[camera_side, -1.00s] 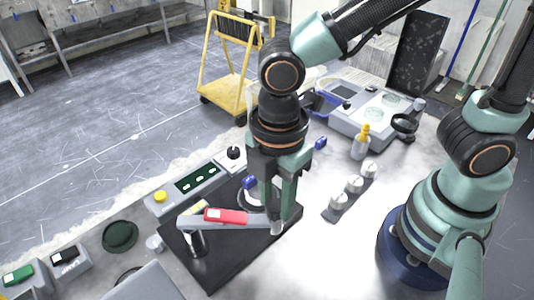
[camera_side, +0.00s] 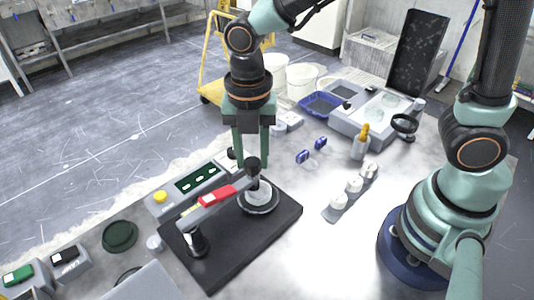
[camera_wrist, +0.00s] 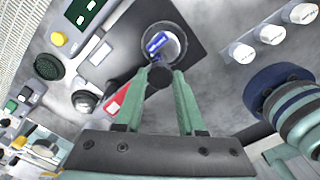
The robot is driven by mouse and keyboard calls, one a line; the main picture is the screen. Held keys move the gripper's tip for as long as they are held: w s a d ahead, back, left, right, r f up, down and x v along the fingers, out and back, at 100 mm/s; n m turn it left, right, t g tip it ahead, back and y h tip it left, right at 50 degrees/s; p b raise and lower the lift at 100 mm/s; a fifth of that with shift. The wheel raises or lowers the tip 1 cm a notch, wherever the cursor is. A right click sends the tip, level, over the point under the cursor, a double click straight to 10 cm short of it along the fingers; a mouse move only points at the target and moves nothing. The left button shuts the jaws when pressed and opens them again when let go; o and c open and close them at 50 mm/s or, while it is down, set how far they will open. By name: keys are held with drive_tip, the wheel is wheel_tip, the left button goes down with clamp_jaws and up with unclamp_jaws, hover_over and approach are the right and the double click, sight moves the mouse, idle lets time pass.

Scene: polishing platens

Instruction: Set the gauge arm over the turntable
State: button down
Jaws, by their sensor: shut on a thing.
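The gauge arm (camera_side: 217,197) is a grey bar with a red block, on a silver post (camera_side: 195,243) on a black base plate (camera_side: 222,262). Its black-knobbed free end (camera_side: 253,164) rises in front of the round silver turntable (camera_side: 272,207), overlapping it in the side view. In the wrist view the turntable (camera_wrist: 181,52) appears just beyond the knob (camera_wrist: 159,79), with a blue piece (camera_wrist: 157,42) inside its ring. My gripper (camera_side: 252,160) points down, fingers shut on the knob; it also shows in the wrist view (camera_wrist: 159,76). Exact overlap in depth is unclear.
A control box with a yellow button (camera_side: 160,197) stands behind the plate. A rack of white-topped cylinders (camera_side: 354,185) and an orange-capped bottle (camera_side: 361,141) are to the right. Two blue pieces (camera_side: 303,156) lie behind. Bare table separates the plate from the rack.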

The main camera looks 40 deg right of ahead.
drive_tip(key=shift+w, duration=0.3)
drive_tip(key=c, duration=0.5)
unclamp_jaws()
drive_tip(key=shift+r, duration=0.1)
wheel_tip(320, 180, up, 12)
idle(0.3)
drive_tip(key=s+d+f+m+t, duration=0.1)
drive_tip(key=d+m+t, duration=0.1)
drive_tip(key=d+m, duration=0.6)
drive_tip(key=s+d+f+m+t, duration=0.1)
drive_tip(key=d+m, duration=0.8)
drive_tip(key=m, duration=0.9)
drive_tip(key=s+t, duration=0.1)
drive_tip(key=t, duration=0.1)
drive_tip(key=shift+d+m+t, duration=0.25)
drive_tip(key=shift+m+t, duration=0.05)
drive_tip(key=shift+m, duration=0.1)
